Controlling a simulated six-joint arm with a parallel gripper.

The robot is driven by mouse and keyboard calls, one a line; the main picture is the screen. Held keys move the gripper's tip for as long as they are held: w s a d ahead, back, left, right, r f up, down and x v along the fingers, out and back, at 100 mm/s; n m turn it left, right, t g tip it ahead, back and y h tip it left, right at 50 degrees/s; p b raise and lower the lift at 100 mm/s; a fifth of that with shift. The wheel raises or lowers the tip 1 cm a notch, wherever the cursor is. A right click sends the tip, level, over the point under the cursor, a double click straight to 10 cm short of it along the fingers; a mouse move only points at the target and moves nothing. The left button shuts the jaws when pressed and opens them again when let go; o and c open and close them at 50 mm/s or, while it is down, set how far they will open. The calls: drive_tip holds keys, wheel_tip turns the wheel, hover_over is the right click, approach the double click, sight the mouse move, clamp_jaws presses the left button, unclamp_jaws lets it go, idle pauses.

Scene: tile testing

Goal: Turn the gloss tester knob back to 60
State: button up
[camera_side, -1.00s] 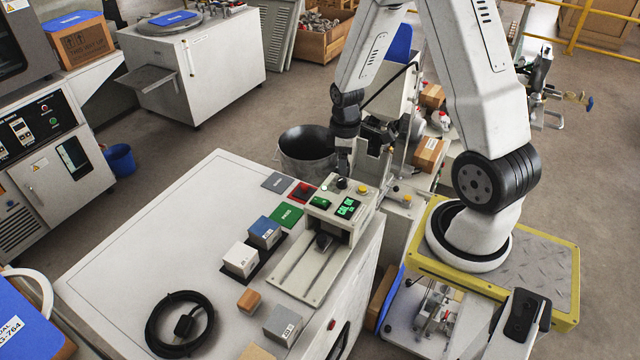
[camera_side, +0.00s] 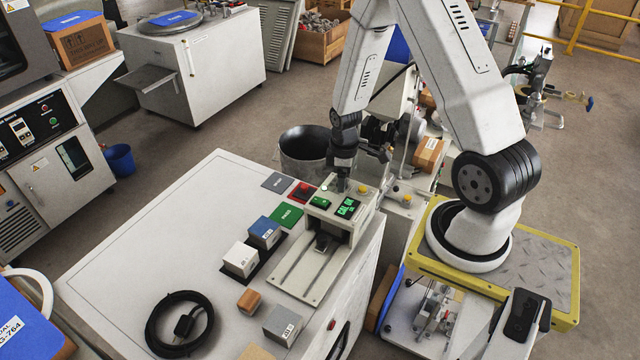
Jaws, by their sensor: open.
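The gloss tester (camera_side: 326,240) is a cream bench unit near the table's right edge. Its green display (camera_side: 347,208) seems to read "CAL OK" with a smaller line below, too small to read surely. My gripper (camera_side: 340,181) points down at the tester's top rear, its open fingertips at or just above the knob's place. The gripper hides the knob, so its setting and any contact cannot be told. A yellow button (camera_side: 363,189) sits just right of the fingertips.
Left of the tester are a green card (camera_side: 287,216), a red card (camera_side: 302,192), a grey card (camera_side: 277,182), a blue block (camera_side: 264,232) and a white block (camera_side: 240,260). A coiled black cable (camera_side: 180,325) lies in front. The table's left part is clear.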

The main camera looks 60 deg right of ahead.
clamp_jaws()
drive_tip(key=shift+m, duration=0.5)
drive_tip(key=m, duration=0.7)
drive_tip(key=shift+m, duration=0.4)
drive_tip(key=m, duration=0.4)
drive_tip(key=shift+m, duration=2.6)
